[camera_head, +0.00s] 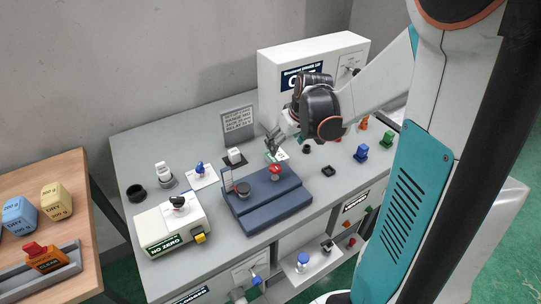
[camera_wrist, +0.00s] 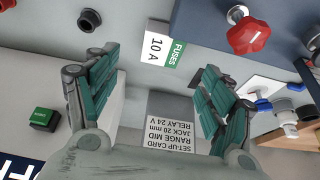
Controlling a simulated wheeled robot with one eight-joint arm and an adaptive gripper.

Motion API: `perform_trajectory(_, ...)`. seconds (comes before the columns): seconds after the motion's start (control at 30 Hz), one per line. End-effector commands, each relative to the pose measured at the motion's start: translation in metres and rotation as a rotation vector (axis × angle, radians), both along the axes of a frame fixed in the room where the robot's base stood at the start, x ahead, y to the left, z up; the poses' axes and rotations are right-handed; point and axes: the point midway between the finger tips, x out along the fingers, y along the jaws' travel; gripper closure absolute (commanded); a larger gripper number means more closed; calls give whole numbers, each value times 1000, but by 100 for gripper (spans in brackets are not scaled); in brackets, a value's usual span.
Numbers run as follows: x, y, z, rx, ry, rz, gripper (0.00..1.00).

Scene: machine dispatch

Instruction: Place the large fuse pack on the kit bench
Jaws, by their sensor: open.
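A white and green pack marked "FUSES 10 A" (camera_wrist: 163,46) lies on the grey bench in the wrist view. In the head view a white and green piece (camera_head: 281,155) shows just under my gripper (camera_head: 275,142). Whether it is the large pack, I cannot tell. In the wrist view my gripper (camera_wrist: 158,65) is open, with its teal fingers spread on either side and the pack just beyond the fingertips, not held. A wooden bench (camera_head: 88,245) stands at the left of the head view; no label on it reads as kit bench.
A blue fixture with a red knob (camera_head: 275,172) stands close in front of my gripper. A set-up card (camera_head: 238,124) stands behind. A white cabinet (camera_head: 270,75) is at the back. The wooden bench holds blue and yellow boxes (camera_head: 56,201) and a grey tray (camera_head: 70,262).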

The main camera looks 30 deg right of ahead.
Motion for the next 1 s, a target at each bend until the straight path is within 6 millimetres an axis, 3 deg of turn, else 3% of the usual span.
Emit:
perform_trajectory(0.1,8,0,-23,0,0,1,25)
perform_trajectory(0.47,18,2,-44,0,0,0,25)
perform_trajectory(0.73,31,5,-80,0,0,1,25)
perform_trajectory(1.0,34,5,-85,0,0,0,25)
